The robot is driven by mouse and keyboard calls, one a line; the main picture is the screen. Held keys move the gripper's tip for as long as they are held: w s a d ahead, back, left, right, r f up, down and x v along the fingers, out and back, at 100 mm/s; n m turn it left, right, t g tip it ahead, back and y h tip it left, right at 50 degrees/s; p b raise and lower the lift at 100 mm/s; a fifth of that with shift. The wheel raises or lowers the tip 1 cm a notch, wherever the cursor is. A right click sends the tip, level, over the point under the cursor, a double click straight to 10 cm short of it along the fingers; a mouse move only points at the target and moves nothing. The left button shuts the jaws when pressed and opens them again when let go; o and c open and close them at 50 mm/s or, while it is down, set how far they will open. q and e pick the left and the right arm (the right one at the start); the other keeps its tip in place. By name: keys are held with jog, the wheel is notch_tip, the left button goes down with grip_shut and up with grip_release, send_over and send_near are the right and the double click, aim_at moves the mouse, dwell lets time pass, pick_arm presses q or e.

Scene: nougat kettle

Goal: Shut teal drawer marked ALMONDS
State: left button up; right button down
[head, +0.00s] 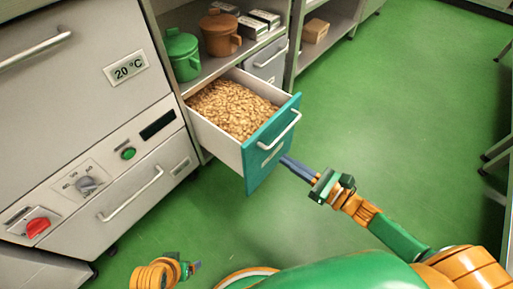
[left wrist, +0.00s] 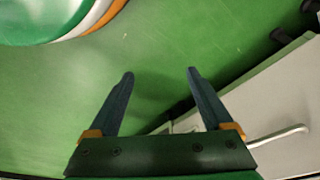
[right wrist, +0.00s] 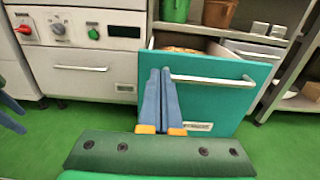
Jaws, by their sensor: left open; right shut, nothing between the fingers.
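The teal-fronted drawer (head: 268,150) stands pulled out of the shelf unit, full of almonds (head: 232,108). Its front has a white bar handle (head: 280,131) and a small label, too small to read. My right gripper (head: 286,161) is shut and empty, with its fingertips at the lower part of the teal front in the head view. In the right wrist view its blue fingers (right wrist: 162,75) overlap the left part of the teal front (right wrist: 215,105), beside the handle's left end; I cannot tell whether they touch. My left gripper (left wrist: 160,80) is open and empty, low near the floor.
A grey machine with a red knob (head: 38,226) and a lower drawer handle (head: 130,193) stands left. Green (head: 182,55) and brown (head: 220,33) pots sit on the shelf above the drawer. A grey closed drawer (head: 268,62) is beside it. Green floor (head: 400,110) is clear at right.

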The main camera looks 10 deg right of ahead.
aim_at(255, 140)
jog(key=b+x, duration=0.1)
jog(key=x, duration=0.7)
jog(key=shift+f+b, duration=0.1)
jog(key=shift+b, duration=0.2)
pick_arm(q)
notch_tip(255, 140, up, 4)
jog(key=shift+r, duration=0.15)
pick_arm(e)
jog(key=shift+w+a, duration=0.25)
jog(key=shift+w, duration=0.1)
